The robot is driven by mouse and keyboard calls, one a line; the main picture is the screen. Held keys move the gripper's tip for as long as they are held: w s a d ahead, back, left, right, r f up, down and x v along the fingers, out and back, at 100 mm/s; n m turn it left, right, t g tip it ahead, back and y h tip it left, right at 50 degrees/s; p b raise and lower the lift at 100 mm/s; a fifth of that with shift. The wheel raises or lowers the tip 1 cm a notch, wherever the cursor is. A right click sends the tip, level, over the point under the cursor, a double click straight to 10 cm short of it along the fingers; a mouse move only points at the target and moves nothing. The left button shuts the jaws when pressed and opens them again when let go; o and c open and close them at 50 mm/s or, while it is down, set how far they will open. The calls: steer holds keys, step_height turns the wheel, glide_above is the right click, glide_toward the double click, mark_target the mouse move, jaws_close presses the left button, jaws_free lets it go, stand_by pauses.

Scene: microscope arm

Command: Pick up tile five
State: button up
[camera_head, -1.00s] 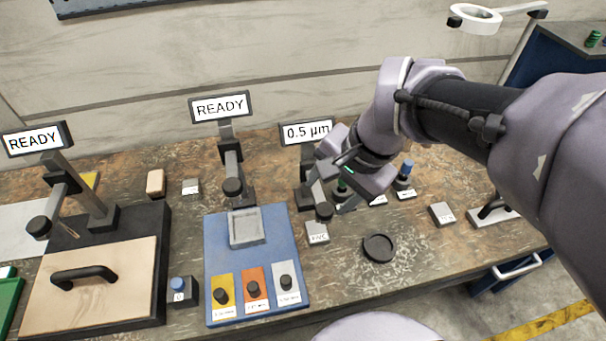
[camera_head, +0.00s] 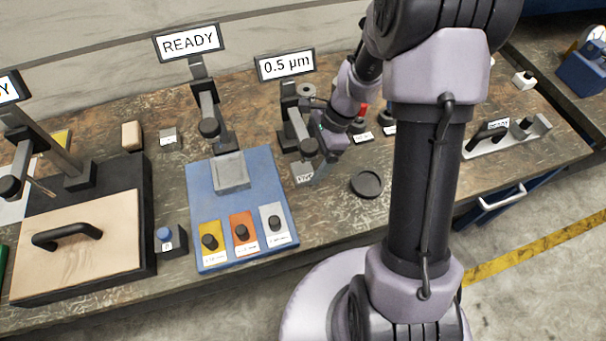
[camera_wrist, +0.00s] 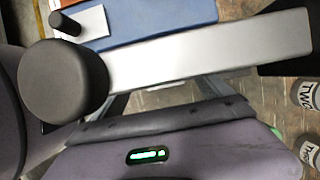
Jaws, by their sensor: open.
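A small grey tile with a white label (camera_head: 303,174) lies on the bench right of the blue mat, in front of the stand with the "0.5 µm" screen (camera_head: 285,65). Its label may read five, but the print is too small to be sure. My gripper (camera_head: 319,178) is open and empty, low over the bench just right of this tile; I cannot tell whether it touches. In the wrist view my gripper (camera_wrist: 165,97) is largely covered by a silver arm with a black round end (camera_wrist: 62,80), and no tile can be made out.
The blue mat (camera_head: 270,185) holds a grey tray (camera_head: 230,171) and yellow, orange and grey knobbed plates. A black dish (camera_head: 367,184) lies right of my gripper. Another grey labelled block (camera_head: 170,138) sits at the back left. Labelled cylinders (camera_wrist: 305,95) stand at the wrist view's right.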

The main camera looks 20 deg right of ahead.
mark_target(303, 171)
steer(key=b+x, duration=0.1)
steer(key=x, duration=0.2)
steer(key=b+x, duration=0.1)
steer(key=x, duration=0.1)
steer(key=shift+w+d+f+b, duration=0.1)
steer(key=shift+w+d+b, duration=0.1)
steer(key=shift+d+b, duration=0.1)
steer(key=shift+r, duration=0.2)
jaws_close()
